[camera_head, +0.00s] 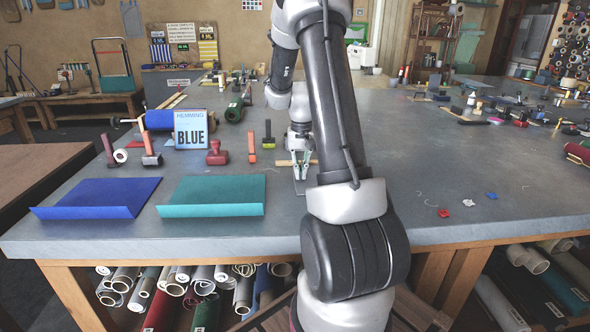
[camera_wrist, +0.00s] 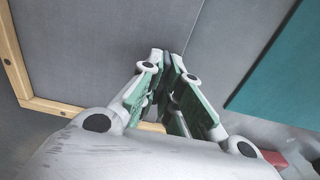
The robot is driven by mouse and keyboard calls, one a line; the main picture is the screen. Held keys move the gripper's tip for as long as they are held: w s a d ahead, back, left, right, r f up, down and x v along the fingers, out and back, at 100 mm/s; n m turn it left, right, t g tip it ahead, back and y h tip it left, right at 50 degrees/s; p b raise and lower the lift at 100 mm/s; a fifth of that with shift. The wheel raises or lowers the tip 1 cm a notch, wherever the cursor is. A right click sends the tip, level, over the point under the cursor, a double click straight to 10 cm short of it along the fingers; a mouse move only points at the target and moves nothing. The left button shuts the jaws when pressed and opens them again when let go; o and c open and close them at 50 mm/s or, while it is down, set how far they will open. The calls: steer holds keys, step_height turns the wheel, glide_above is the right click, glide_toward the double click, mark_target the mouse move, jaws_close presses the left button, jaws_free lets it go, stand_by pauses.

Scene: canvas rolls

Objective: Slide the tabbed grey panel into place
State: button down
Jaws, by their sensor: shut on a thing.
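The grey panel (camera_wrist: 110,40) lies flat, filling the left and middle of the wrist view; a sliver (camera_head: 300,187) shows beside my arm in the head view. A wooden frame (camera_wrist: 13,62) with dark dots borders it on two sides in the wrist view; one light bar (camera_head: 283,162) shows in the head view. My gripper (camera_head: 300,165) is low over the panel, its green-padded fingers (camera_wrist: 168,62) close together at the panel's long edge. They are shut on the panel's tab, which they hide. My arm hides most of the panel and frame in the head view.
A teal sheet (camera_head: 212,194) and a blue sheet (camera_head: 97,197) lie left on the grey table (camera_head: 450,160). A red tool (camera_head: 217,153), hammers and a BLUE sign (camera_head: 191,130) stand behind them. Small red, white and blue scraps lie right. Open table lies between.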

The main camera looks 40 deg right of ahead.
steer(key=c, duration=1.5)
jaws_free()
steer(key=shift+c, duration=0.2)
step_height(320, 180, up, 12)
steer(key=s+a+r+n+t, duration=0.2)
steer(key=s+a+r+n, duration=0.1)
steer(key=s+a, duration=0.6)
steer(key=s+a+r+n+t, duration=0.2)
steer(key=s+a+r, duration=0.3)
steer(key=s+a, duration=0.4)
steer(key=shift+s+n, duration=0.8)
steer(key=shift+s, duration=1.35)
